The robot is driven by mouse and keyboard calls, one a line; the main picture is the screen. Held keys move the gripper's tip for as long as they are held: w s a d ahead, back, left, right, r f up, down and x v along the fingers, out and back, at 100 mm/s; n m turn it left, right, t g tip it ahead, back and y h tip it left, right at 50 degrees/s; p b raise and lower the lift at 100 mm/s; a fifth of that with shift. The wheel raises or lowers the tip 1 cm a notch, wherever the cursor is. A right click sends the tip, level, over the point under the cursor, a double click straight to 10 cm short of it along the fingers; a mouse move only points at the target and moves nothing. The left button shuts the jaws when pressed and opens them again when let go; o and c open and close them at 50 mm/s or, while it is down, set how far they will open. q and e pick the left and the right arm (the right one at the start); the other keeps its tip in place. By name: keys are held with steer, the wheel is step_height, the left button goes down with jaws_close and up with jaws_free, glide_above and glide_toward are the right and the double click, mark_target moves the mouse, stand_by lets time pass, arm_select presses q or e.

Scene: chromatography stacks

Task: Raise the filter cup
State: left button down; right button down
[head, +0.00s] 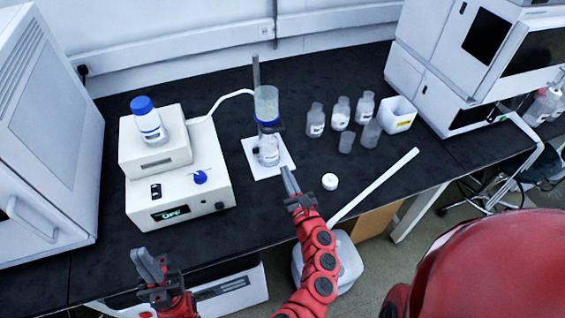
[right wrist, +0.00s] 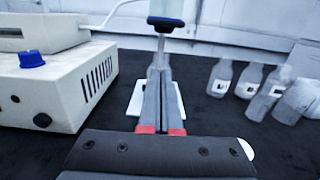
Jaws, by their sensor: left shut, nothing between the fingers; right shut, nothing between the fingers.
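The filter cup (head: 266,105) is a clear, upright cylinder with a blue band at its base. It is on a stand with a metal rod, above a clear flask (head: 268,151) on a white base plate (head: 285,157). In the right wrist view the lower part of the cup (right wrist: 167,8) shows at the top, with a dark blue collar and narrow stem below. My right gripper (head: 289,180) is shut and empty, in front of the flask and lower than the cup. Its fingers (right wrist: 160,70) hide most of the flask. My left gripper (head: 150,262) is shut and empty at the bench's front edge.
A white pump unit (head: 180,190) with a blue-capped bottle (head: 148,122) on top stands left of the stand; a white hose runs between them.

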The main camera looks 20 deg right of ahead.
steer(key=shift+s+d, duration=0.15)
steer(key=shift+s, duration=0.75)
steer(key=shift+d, duration=0.1)
